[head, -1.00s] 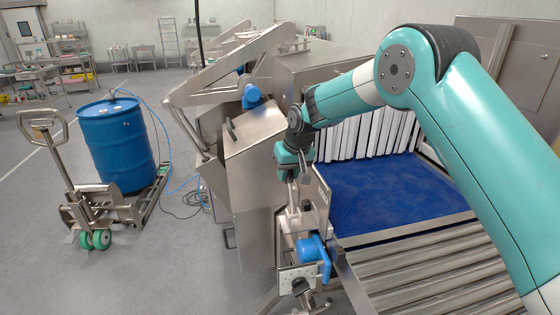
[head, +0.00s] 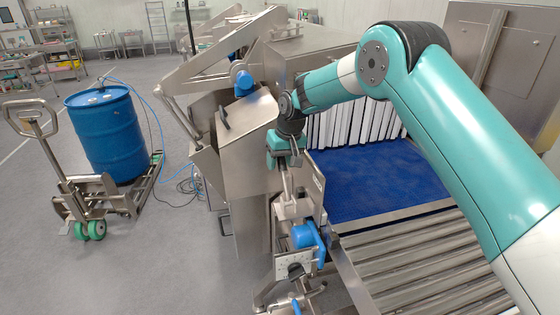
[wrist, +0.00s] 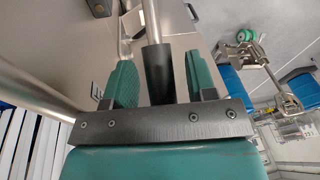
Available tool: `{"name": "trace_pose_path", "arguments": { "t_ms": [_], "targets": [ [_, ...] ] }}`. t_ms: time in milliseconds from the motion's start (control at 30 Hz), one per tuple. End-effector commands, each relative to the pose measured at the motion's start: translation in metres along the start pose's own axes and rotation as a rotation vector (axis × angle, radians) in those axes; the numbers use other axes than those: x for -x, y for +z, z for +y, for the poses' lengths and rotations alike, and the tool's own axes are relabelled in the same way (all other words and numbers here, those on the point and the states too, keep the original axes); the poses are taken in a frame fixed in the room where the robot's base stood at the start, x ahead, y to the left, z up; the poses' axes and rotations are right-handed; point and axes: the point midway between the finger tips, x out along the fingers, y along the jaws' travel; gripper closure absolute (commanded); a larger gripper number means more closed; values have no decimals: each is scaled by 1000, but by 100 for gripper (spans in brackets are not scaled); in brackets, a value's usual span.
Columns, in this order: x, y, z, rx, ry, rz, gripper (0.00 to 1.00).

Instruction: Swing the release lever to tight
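The release lever appears to be the metal rod with a black grip (wrist: 157,75) in the wrist view. Its grip lies between the two green finger pads of my gripper (wrist: 160,82), with a gap on each side. In the head view my gripper (head: 284,158) is at the top of a thin metal lever (head: 290,185) rising from a bracket on the machine's side. The fingers are too small there to tell open from shut. I cannot read any tight marking.
A blue motor-like part (head: 305,236) and a perforated plate (head: 292,270) sit below the lever. A steel housing (head: 240,140) stands to the left. The blue belt (head: 365,185) and rollers (head: 430,250) lie right. A blue drum (head: 108,135) stands on a pallet truck (head: 75,200); floor between is mostly clear.

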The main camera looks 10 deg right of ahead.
Motion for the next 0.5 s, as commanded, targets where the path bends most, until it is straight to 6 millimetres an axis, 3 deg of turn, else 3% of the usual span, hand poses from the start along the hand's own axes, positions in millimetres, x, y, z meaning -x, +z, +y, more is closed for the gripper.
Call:
{"name": "trace_pose_path", "arguments": {
  "t_ms": [267,367,500],
  "targets": [
    [6,0,-1,2,0,1,48],
    [18,-1,-1,3,0,4,48],
    [48,-1,-1,2,0,6,48]
  ]
}}
